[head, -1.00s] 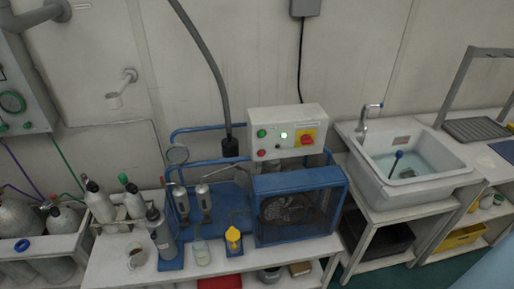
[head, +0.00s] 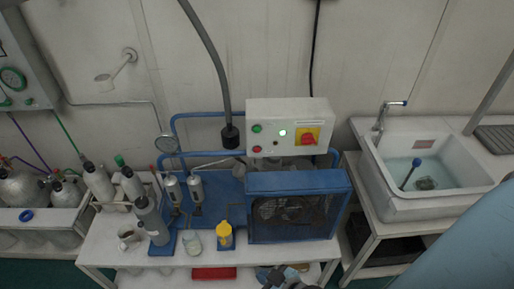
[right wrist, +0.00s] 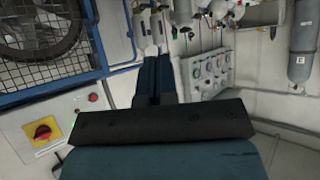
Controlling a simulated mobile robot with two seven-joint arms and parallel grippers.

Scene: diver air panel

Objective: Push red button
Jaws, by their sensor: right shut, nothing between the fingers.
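The red button (head: 257,149) is small and round, on the lower left of the pale control box (head: 275,112) above the blue compressor. It also shows in the right wrist view (right wrist: 93,97), where the scene appears upside down. A green button (head: 257,128) sits directly above it. A lit green lamp (head: 282,133) and a red-and-yellow rotary switch (head: 308,137) are to its right. My right gripper (head: 283,273) is at the bottom of the head view, below the box and apart from the button. Its dark fingers (right wrist: 155,75) are shut and empty. My left gripper is not in view.
The blue compressor cage (head: 297,183) stands just below the box. A thick grey hose (head: 212,60) hangs to its left. Cylinders, a yellow-topped container (head: 224,235) and a jar (head: 192,243) are on the bench. A sink (head: 430,200) is at the right.

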